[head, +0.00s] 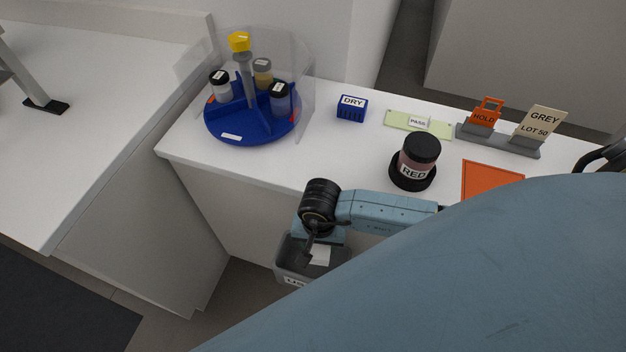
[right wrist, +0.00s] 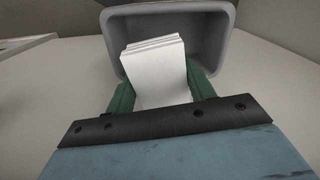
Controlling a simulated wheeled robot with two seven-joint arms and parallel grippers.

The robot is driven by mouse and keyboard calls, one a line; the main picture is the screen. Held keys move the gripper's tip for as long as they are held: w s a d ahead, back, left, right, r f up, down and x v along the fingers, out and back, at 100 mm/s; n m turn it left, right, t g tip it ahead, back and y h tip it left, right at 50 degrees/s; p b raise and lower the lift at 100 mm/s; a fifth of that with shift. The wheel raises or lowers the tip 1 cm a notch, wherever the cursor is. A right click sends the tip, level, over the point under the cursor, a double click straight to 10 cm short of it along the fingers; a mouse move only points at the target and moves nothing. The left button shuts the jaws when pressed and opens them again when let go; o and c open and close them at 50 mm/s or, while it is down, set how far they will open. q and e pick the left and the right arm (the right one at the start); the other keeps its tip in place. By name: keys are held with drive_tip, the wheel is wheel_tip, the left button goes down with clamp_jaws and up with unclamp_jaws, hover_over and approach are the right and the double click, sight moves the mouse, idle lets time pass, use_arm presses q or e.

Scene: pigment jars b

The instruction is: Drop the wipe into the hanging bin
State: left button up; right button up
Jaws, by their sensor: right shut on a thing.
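The wipe (right wrist: 157,75) is a white folded stack held between the green fingers of my right gripper (right wrist: 161,92). The grey hanging bin (right wrist: 228,40) is open just beyond it, and the wipe's far end overlaps the bin's mouth in the right wrist view. In the head view the bin (head: 283,268) hangs at the counter's front, with a label partly cut off. There, my right gripper (head: 314,246) points down over the bin and the white wipe (head: 320,255) shows at its opening. How deep the wipe reaches is unclear. My left gripper is out of view.
On the white counter stand a blue carousel (head: 228,136) with jars and a clear shield, a blue DRY block (head: 352,108), a RED jar (head: 420,152), a PASS card (head: 418,122) and a grey tag holder (head: 490,139). My blue arm covers the lower right.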

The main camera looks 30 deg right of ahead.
drive_tip(key=o, duration=1)
drive_tip(key=shift+o, duration=0.2)
wheel_tip(320, 180, up, 13)
drive_tip(key=p, duration=0.2)
drive_tip(key=shift+r, duration=0.15)
